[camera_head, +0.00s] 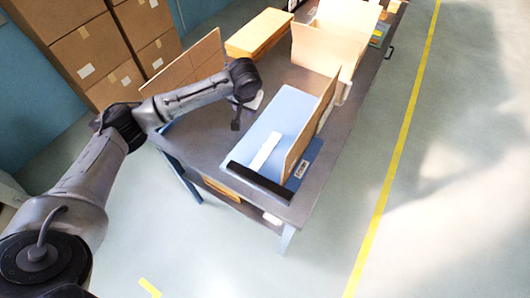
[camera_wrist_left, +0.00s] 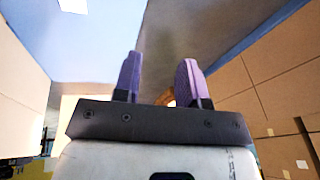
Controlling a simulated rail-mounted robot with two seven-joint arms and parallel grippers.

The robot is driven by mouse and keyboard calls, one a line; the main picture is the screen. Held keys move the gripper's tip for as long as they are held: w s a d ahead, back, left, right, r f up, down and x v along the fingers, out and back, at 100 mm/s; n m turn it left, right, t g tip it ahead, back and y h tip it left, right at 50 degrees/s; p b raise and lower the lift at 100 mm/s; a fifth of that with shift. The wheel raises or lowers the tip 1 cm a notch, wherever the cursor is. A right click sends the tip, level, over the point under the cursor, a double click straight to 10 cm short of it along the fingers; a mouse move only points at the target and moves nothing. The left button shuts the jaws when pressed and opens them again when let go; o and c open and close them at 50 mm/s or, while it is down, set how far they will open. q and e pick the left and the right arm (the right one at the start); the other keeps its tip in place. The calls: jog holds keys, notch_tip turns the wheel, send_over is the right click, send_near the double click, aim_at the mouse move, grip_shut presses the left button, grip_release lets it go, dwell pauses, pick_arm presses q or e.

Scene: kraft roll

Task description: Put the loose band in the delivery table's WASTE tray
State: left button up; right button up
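A blue mat or tray (camera_head: 285,113) lies on the grey table (camera_head: 203,147), with a white strip (camera_head: 265,152) flat on it and a dark bar (camera_head: 257,183) along its near edge. I cannot tell whether either is the loose band. I cannot make out a tray marked WASTE. My left gripper (camera_head: 236,122) hangs over the table, left of the blue surface. In the left wrist view its two purple fingers (camera_wrist_left: 160,80) stand apart with nothing clearly held between them. A small orange-brown patch shows behind them. My right gripper is not in view.
A brown board (camera_head: 309,125) stands upright on the blue surface's right side. An open carton (camera_head: 325,47) and an orange-brown box (camera_head: 258,33) are farther back. Stacked cartons (camera_head: 90,50) stand at the left. A yellow line (camera_head: 398,150) crosses the clear floor at the right.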

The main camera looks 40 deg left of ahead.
pick_arm(q)
jog(key=w+a+r+t+y, duration=0.4)
jog(key=w+a+r+t, duration=0.3)
jog(key=w+r+t, duration=0.3)
jog(key=w+d+r+m+t+h, duration=0.3)
jog(key=d+r+m+t+h, duration=0.4)
jog(key=r+m+t+h, duration=0.3)
jog(key=m+g+h+b, duration=0.1)
jog(key=m+g+b, duration=0.2)
jog(key=m+g, duration=1.25)
send_over(265, 146)
jog(key=a, duration=0.2)
notch_tip(265, 146, down, 26)
jog(key=n+g, duration=0.5)
jog(key=shift+s+n+g, duration=0.1)
jog(key=shift+n+g, duration=0.15)
jog(key=shift+n, duration=0.1)
jog(key=shift+d+f, duration=0.15)
jog(key=shift+f, duration=0.35)
jog(key=b+x, duration=0.1)
jog(key=x, duration=0.3)
jog(key=shift+d, duration=0.15)
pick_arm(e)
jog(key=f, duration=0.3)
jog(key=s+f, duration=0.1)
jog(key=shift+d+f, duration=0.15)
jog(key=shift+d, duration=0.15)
